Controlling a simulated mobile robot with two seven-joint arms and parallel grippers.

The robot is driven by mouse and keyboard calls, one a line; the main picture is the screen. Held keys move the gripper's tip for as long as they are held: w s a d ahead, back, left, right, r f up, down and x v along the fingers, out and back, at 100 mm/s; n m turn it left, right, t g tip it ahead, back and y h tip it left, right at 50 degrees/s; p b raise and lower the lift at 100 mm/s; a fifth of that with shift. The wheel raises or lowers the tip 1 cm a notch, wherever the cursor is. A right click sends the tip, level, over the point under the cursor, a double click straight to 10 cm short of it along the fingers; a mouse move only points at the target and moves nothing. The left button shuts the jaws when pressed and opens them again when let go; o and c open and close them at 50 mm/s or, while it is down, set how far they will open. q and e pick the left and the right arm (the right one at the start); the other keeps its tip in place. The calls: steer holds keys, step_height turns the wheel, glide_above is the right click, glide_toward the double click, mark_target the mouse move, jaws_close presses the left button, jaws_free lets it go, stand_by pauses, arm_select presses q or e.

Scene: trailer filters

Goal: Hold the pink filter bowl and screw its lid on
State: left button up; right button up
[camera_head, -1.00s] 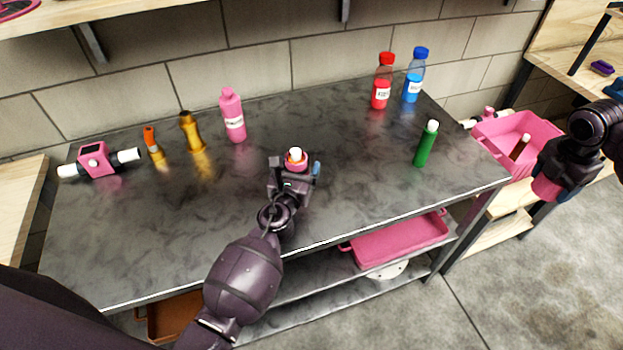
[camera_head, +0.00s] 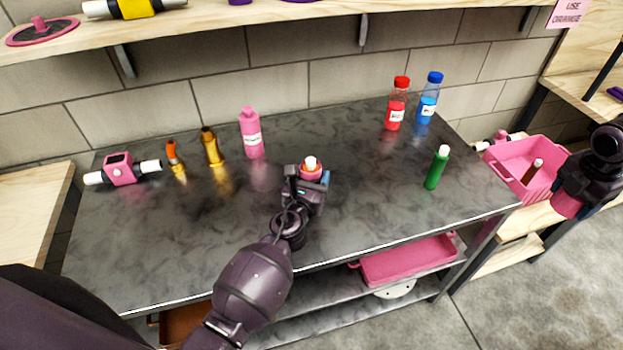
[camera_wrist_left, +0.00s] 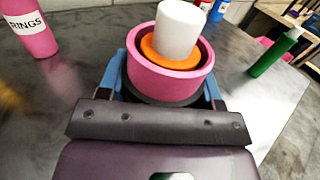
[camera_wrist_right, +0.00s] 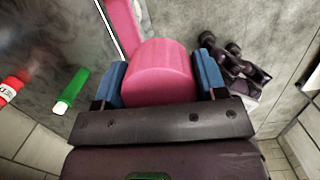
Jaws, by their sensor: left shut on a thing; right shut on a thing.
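The pink filter bowl (camera_head: 311,174) is upright on or just above the dark worktop. My left gripper (camera_head: 308,186) is shut around it. In the left wrist view the pink bowl (camera_wrist_left: 168,84) sits between blue finger pads, with an orange ring (camera_wrist_left: 172,52) and a white cylinder (camera_wrist_left: 180,28) standing up out of its open top. My right gripper (camera_head: 572,194) is shut on a pink cylindrical piece, probably the lid (camera_head: 566,206), held in the air right of the worktop. In the right wrist view this pink piece (camera_wrist_right: 160,72) fills the gap between the blue pads.
A pink crate (camera_head: 505,168) is at the right. The worktop between the bowl and green bottle is clear.

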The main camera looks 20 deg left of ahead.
mark_target(309, 165)
arm_select(q)
step_height(309, 165, up, 6)
steer(key=p, duration=0.4)
arm_select(e)
step_height(309, 165, up, 5)
steer(key=shift+f, duration=0.1)
arm_select(q)
step_height(309, 165, up, 10)
steer(key=shift+r, duration=0.25)
steer(key=o, duration=0.3)
steer(key=c, duration=0.6)
